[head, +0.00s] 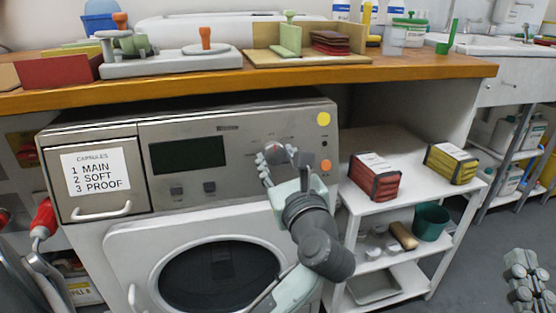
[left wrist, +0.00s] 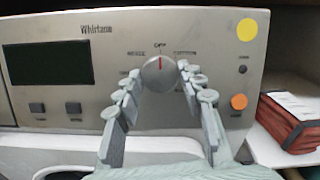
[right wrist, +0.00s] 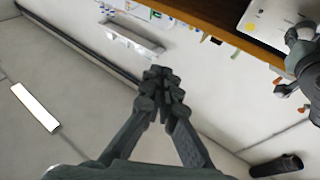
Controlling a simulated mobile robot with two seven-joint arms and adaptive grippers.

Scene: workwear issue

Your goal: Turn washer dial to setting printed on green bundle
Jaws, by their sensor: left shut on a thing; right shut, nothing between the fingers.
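The washer (head: 250,205) has a round grey dial (left wrist: 159,74) on its front panel. The dial's red mark points straight up at the top label; the small labels around it are hard to read. My left gripper (head: 279,160) is shut on the dial, one finger on each side. A red bundle (head: 375,181) and a yellow bundle (head: 450,163) lie on the white shelf right of the washer, with white labels too small to read. I see no green bundle. My right gripper (head: 528,275) is shut and empty at the lower right, away from the washer.
A yellow disc (head: 323,119) and an orange disc (head: 326,165) are on the panel beside the dial. The drawer card (head: 96,172) reads capsules: 1 main, 2 soft, 3 proof. A wooden counter (head: 420,66) overhangs above. A green tub (head: 431,222) stands on a lower shelf.

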